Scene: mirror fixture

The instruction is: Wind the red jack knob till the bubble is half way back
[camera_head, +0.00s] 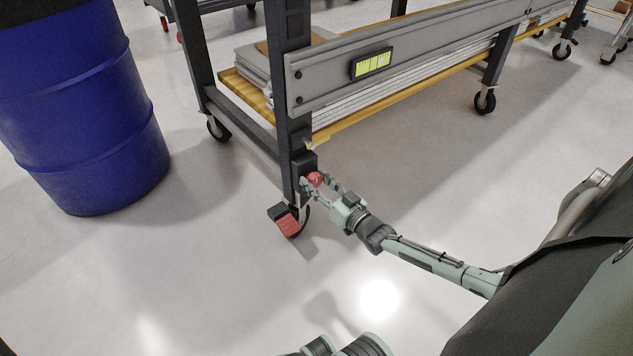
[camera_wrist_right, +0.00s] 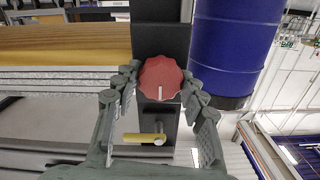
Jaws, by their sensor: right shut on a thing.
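The red jack knob (camera_head: 315,178) sits low on the dark leg of the wheeled bench. In the right wrist view the red knob (camera_wrist_right: 160,75) is scalloped, and its white mark points down. My right gripper (camera_head: 318,184) is shut on the knob, with one finger on each side of its rim. The level (camera_head: 371,63) is a dark-framed yellow-green vial on the grey beam. A paler patch shows towards its right end, but the bubble's exact place is too small to tell. My left gripper is not in view.
A blue drum (camera_head: 85,110) stands left of the bench leg (camera_head: 293,100). A red caster pedal (camera_head: 287,224) is just below the knob. A yellow handle (camera_wrist_right: 143,138) shows under the knob in the wrist view. The floor in front is clear.

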